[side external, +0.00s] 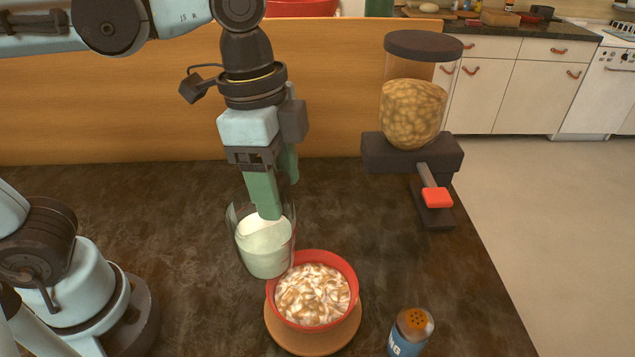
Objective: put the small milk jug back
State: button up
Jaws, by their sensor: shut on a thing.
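The small milk jug (264,248) is a clear glass holding white milk. It looks upright, just left of and behind the red bowl (352,280). My gripper (272,200) points down with its green fingers at the jug's rim and is shut on the jug. The front finger covers part of the rim, and the other finger is partly hidden behind it. I cannot tell whether the jug's base touches the dark counter (150,215).
The bowl of cereal stands on a round wooden coaster (290,338). A cereal dispenser (412,110) with a red handle stands back right. A shaker (410,332) is at the front right. A wooden panel (120,100) bounds the back. The counter's right edge drops off.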

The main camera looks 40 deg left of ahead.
jog(key=s+a+f+n, duration=0.2)
jog(key=s+a+n, duration=0.1)
jog(key=s, duration=0.5)
jog(key=shift+w+a+f, duration=0.9)
jog(key=shift+a+f, duration=0.9)
jog(key=shift+f, duration=0.15)
jog(key=shift+w+a+f, duration=0.9)
jog(key=shift+a+f, duration=0.9)
jog(key=shift+f, duration=0.1)
jog(key=shift+w+a+f, duration=0.9)
jog(key=shift+a+f, duration=0.9)
jog(key=shift+f, duration=0.15)
jog(key=shift+f, duration=0.15)
jog(key=o, duration=1.4)
notch_tip(320, 180, up, 12)
jog(key=s+a, duration=0.1)
jog(key=w+f+n+t+y, duration=0.1)
jog(key=w+f+n+t, duration=0.3)
jog(key=n, duration=0.5)
jog(key=w+t, duration=0.2)
jog(key=w, duration=0.1)
jog(key=shift+w+d+f+t+y, duration=0.15)
jog(key=shift+w+d+t+y, duration=0.15)
jog(key=shift+w, duration=0.05)
